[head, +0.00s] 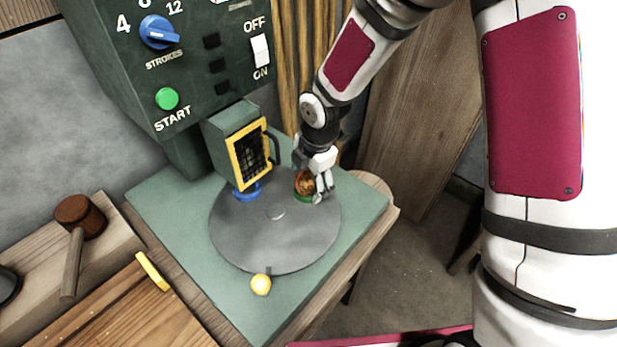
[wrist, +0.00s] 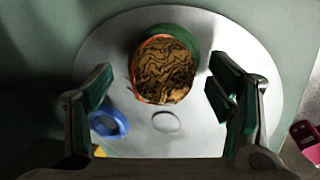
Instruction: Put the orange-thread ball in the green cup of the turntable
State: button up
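The orange-thread ball (head: 304,183), brown and orange with dark wavy lines, sits at the green cup (head: 303,199) on the right side of the grey turntable (head: 240,235). In the wrist view the ball (wrist: 163,72) covers most of the cup, whose green rim (wrist: 186,38) shows behind it. Whether the ball is fully seated cannot be told. My gripper (head: 316,190) is right at the ball. In the wrist view my gripper (wrist: 160,88) is open, with a finger on each side of the ball and a gap to both.
A blue cup (head: 247,192) is on the turntable below a yellow-framed guard (head: 250,153). The green machine (head: 190,60) stands behind. A mallet (head: 78,225) lies on the left bench.

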notch_tip(320, 180, up, 12)
jog(key=s+d, duration=0.1)
jog(key=s, duration=0.1)
jog(key=shift+d, duration=0.15)
dwell(0.4)
jog(key=shift+f, duration=0.1)
jog(key=s+d+r+m+t+h+p, duration=0.1)
jog(key=s+d+r+m+p, duration=0.1)
jog(key=s+d+r+m, duration=0.5)
jog(key=s+d+r+m+h+p, duration=0.1)
jog(key=s+d+r+m+p, duration=0.15)
jog(key=s+r+m, duration=0.4)
jog(key=s+d+r+m+p, duration=0.1)
jog(key=s+d+r+m, duration=0.1)
jog(key=s+r+m, duration=0.2)
jog(key=s+d+r+m+t+p, duration=0.1)
jog(key=s+d+r+m, duration=0.2)
jog(key=s+m, duration=0.4)
jog(key=s+r, duration=0.1)
jog(key=s, duration=0.2)
jog(key=shift+r+y+p, duration=0.3)
jog(key=shift+y, duration=0.1)
